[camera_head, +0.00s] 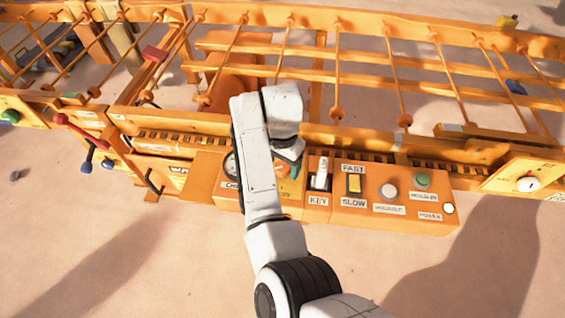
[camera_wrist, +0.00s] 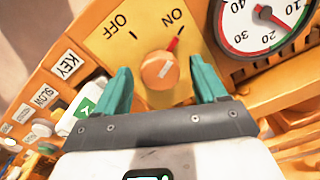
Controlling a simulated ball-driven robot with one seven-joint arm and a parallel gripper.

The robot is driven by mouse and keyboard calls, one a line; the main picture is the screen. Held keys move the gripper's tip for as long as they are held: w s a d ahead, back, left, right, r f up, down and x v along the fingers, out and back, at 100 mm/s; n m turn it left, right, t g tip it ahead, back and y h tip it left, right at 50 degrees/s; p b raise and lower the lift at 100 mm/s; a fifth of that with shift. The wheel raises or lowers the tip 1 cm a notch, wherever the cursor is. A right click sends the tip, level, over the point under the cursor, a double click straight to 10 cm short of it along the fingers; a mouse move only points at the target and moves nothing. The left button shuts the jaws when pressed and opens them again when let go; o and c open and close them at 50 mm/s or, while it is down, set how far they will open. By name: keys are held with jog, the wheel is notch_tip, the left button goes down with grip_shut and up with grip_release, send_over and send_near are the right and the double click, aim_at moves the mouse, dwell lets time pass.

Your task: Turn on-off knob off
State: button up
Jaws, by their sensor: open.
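The on-off knob (camera_wrist: 160,70) is a round orange dial on a yellow plate (camera_wrist: 110,62) in the wrist view. Its red pointer (camera_wrist: 176,40) is turned toward the ON label (camera_wrist: 174,17); the OFF label (camera_wrist: 122,18) is to the left. My gripper (camera_wrist: 162,80) is open, with one teal finger on each side of the knob and visible gaps between. I cannot tell whether the fingertips reach past the knob's face. In the head view my gripper (camera_head: 290,165) is over the orange control panel (camera_head: 322,213), and my arm hides the knob there.
A round gauge (camera_wrist: 264,22) sits close to the right finger. The KEY switch (camera_head: 320,172), FAST/SLOW switch (camera_head: 354,184), white button (camera_head: 389,190) and green button (camera_head: 422,180) are right of my gripper. Orange rails (camera_head: 360,82) with bars stand behind the panel.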

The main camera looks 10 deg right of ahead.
jog(key=shift+c, duration=0.4)
jog(key=c, duration=1)
jog(key=shift+r+n+p, duration=0.2)
jog(key=shift+n+p, duration=0.1)
jog(key=shift+p, duration=0.35)
jog(key=shift+d+r+n+p, duration=0.1)
jog(key=shift+n+p, duration=0.6)
jog(key=shift+p, duration=0.15)
jog(key=n+p, duration=0.6)
jog(key=n, duration=0.2)
jog(key=shift+f+n+p, duration=0.2)
jog(key=shift+n+p, duration=0.7)
jog(key=shift+n, duration=1)
